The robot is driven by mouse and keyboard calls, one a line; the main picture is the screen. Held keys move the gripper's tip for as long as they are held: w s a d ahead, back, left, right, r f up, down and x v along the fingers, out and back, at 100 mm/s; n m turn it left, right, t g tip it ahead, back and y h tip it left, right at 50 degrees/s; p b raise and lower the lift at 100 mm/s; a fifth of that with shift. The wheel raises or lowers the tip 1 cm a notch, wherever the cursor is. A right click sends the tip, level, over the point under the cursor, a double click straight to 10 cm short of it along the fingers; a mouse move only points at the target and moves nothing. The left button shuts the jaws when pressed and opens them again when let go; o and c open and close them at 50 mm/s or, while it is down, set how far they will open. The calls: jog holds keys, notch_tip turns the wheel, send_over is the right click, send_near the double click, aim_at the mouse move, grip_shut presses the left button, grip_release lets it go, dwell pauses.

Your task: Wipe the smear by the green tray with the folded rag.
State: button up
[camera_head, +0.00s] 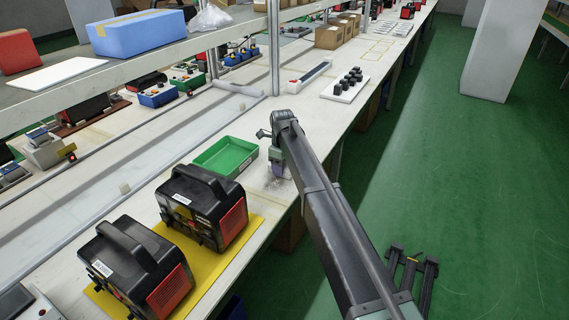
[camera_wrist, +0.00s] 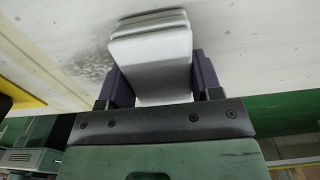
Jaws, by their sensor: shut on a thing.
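The green tray (camera_head: 225,157) is an empty, shallow, open box on the white bench, left of my gripper (camera_head: 279,168). The smear (camera_head: 271,186) is a dark grey smudge on the bench, right of the tray near the front edge. It also shows in the wrist view (camera_wrist: 85,65), left of the rag. My gripper in the wrist view (camera_wrist: 160,80) is shut on the folded rag (camera_wrist: 150,62), a pale, layered pad between two dark purple fingers. The rag is at the bench surface beside the smear; whether it touches is unclear. My arm hides part of this area in the head view.
Two black-and-red power units (camera_head: 207,205) stand on a yellow mat (camera_head: 237,240) to the near left. A white board with several black knobs (camera_head: 345,86) lies farther along the bench. A shelf with a blue box (camera_head: 135,33) overhangs the back. Green floor lies right.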

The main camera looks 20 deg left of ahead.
aim_at(263, 193)
jog(key=shift+s+a, duration=0.15)
jog(key=shift+s, duration=1.85)
jog(key=shift+s+a, duration=0.15)
jog(key=shift+s, duration=1.9)
jog(key=shift+s+a, duration=0.15)
jog(key=shift+s, duration=1.85)
jog(key=shift+a+f, duration=0.1)
jog(key=shift+a, duration=0.05)
jog(key=shift+w, duration=0.3)
jog(key=shift+w+d, duration=0.15)
jog(key=shift+w, duration=2.05)
jog(key=shift+w+d, duration=0.15)
jog(key=shift+w, duration=2.1)
jog(key=shift+w+d, duration=0.15)
jog(key=shift+w, duration=2.05)
jog(key=s, duration=0.2)
jog(key=shift+s, duration=0.35)
jog(key=shift+s+a, duration=0.15)
jog(key=shift+s, duration=1.75)
jog(key=shift+s+a, duration=0.2)
jog(key=shift+s, duration=1.65)
jog(key=shift+s+a, duration=0.15)
jog(key=shift+s, duration=1.75)
